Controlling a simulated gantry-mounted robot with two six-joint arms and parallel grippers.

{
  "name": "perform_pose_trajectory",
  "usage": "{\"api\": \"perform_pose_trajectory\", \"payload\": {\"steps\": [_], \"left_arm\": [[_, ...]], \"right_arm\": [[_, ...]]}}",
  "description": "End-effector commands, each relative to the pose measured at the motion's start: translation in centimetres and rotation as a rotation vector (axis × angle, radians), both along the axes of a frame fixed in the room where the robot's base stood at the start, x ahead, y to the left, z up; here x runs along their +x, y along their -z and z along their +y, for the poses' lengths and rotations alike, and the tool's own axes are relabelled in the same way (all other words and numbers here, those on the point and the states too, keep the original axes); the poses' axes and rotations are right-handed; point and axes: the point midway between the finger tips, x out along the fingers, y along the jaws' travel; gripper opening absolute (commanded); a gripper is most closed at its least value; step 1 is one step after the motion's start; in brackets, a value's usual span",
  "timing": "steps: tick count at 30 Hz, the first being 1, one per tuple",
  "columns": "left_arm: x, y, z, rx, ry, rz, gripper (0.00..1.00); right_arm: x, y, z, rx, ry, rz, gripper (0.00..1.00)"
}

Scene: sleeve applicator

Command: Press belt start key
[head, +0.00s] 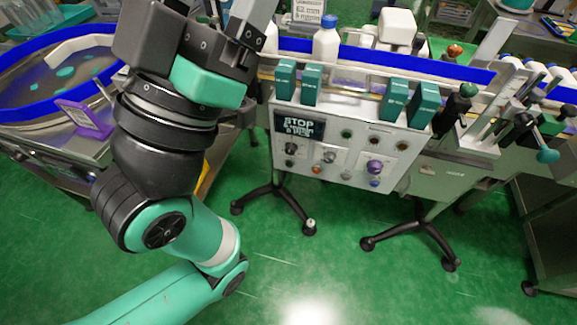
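A light control panel (338,181) hangs on the front of the conveyor and carries several small buttons and knobs. I cannot read which is the belt start key. My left gripper (225,12) is above and left of the panel, apart from it. Its fingertips are partly cut off by the top edge, so its opening is unclear. My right gripper is out of view.
A white bottle (326,43) stands on the conveyor beside the blue rail (420,66). Green blocks (394,103) stick up along the panel's top edge. A round table with a blue rim (20,105) is at left. The green floor in front is mostly clear.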

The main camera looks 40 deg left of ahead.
Motion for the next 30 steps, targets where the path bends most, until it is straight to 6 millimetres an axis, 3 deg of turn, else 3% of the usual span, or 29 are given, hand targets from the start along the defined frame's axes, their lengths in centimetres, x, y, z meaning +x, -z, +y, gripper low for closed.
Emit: {"api": "perform_pose_trajectory", "payload": {"steps": [1,9,12,30], "left_arm": [[0.01,0.08,0.00,0.000,0.000,0.000,0.62],[0.00,0.07,0.00,0.000,0.000,0.000,0.13],[0.00,0.06,0.00,0.000,0.000,0.000,0.00],[-0.01,0.05,0.00,0.000,0.000,0.000,0.00]], "right_arm": [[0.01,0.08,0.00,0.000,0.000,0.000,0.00],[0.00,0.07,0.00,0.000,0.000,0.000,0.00],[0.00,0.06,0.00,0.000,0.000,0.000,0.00],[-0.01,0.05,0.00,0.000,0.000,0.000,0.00]]}}
